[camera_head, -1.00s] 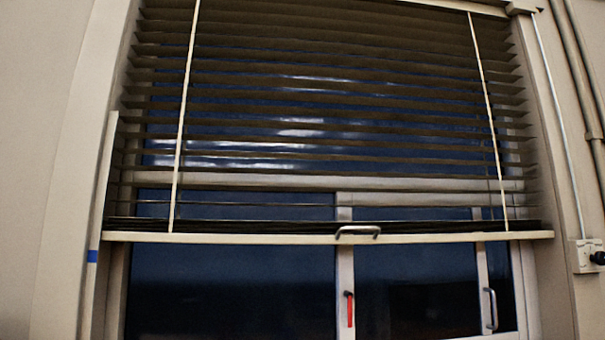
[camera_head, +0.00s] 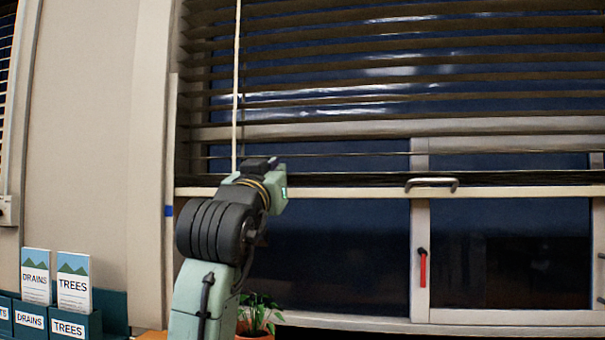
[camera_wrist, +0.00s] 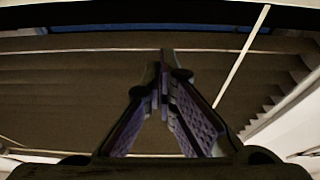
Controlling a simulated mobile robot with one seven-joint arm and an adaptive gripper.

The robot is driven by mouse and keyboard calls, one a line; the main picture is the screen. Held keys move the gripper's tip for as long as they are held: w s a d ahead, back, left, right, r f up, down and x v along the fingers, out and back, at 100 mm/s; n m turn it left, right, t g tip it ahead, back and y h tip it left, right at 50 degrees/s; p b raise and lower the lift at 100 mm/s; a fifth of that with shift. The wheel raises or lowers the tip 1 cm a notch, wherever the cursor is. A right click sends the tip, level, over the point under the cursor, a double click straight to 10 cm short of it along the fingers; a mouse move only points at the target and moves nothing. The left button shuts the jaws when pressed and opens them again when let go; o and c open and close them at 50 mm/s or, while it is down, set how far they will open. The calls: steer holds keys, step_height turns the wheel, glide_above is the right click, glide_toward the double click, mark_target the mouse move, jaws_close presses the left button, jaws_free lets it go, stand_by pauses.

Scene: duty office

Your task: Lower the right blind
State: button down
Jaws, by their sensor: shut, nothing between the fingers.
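The right blind (camera_head: 330,105) hangs over the large window in the head view, with its slats tilted open. Its pale bottom rail (camera_head: 350,191) spans the window partway down, leaving dark glass bare below. A metal handle (camera_head: 432,184) sits at the middle of the rail. My arm reaches up in front of the rail's left part, left of the handle and apart from it. In the wrist view my gripper (camera_wrist: 161,72) is shut and empty, its fingertips together in front of the dark slats. In the head view the fingers are hard to make out.
Another blind (camera_head: 6,110) shows at the left edge. A leaflet rack (camera_head: 110,305) with cards stands at lower left, near a potted plant (camera_head: 259,314) below my arm. A red window handle (camera_head: 422,267) hangs below the rail. Blue tape (camera_head: 168,210) marks the left frame.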

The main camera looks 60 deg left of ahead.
mark_target(291, 174)
steer(key=p+x, duration=0.4)
steer(key=x, duration=0.5)
steer(key=shift+a+r, duration=0.3)
step_height(291, 174, down, 4)
steer(key=shift+s+d+r+p, duration=0.1)
steer(key=shift+p, duration=0.2)
steer(key=shift+d+f, duration=0.1)
steer(key=shift+f, duration=0.25)
step_height(291, 174, down, 14)
steer(key=b, duration=0.8)
steer(key=shift+r, duration=0.2)
